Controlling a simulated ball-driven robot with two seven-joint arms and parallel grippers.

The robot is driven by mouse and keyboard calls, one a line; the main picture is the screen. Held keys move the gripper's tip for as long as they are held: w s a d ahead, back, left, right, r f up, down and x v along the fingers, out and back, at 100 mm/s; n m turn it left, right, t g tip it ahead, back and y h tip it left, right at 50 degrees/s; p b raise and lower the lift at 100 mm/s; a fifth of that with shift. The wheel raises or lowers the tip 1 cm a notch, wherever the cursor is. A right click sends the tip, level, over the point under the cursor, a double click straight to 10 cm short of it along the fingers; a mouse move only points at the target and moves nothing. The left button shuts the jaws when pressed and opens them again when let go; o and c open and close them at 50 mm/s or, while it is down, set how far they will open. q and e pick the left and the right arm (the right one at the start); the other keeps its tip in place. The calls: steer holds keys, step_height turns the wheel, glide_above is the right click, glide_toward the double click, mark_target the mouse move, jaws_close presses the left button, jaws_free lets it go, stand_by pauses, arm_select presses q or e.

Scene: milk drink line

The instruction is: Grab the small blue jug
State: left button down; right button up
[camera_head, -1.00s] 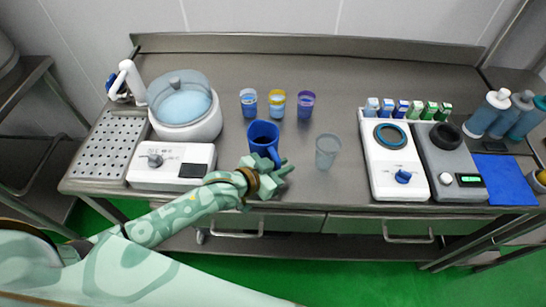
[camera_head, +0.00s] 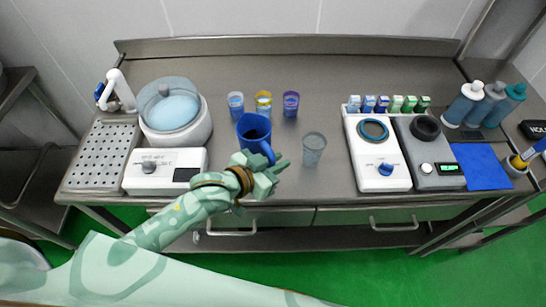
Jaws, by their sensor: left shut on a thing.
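The small blue jug (camera_head: 252,130) is near the front middle of the steel table, with its handle toward me and to the right. My left gripper (camera_head: 268,165) comes in from the lower left. It is at the handle side of the jug and shut on the handle. The fingers hide part of the handle and the jug's lower front. I cannot tell whether the jug's base touches the table. My right gripper is not in view.
A clear grey cup (camera_head: 313,148) stands close to the right of the jug. Three small coloured cups (camera_head: 263,103) stand behind it. A white machine with a round bowl (camera_head: 172,108) is at left. A white device (camera_head: 378,160) and a grey device (camera_head: 430,155) stand at right.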

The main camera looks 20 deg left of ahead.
arm_select(q)
steer(key=s+d+r+p, duration=0.1)
steer(key=s+d+r, duration=0.4)
steer(key=s, duration=0.3)
steer(key=shift+p, duration=0.4)
steer(key=shift+f, duration=0.1)
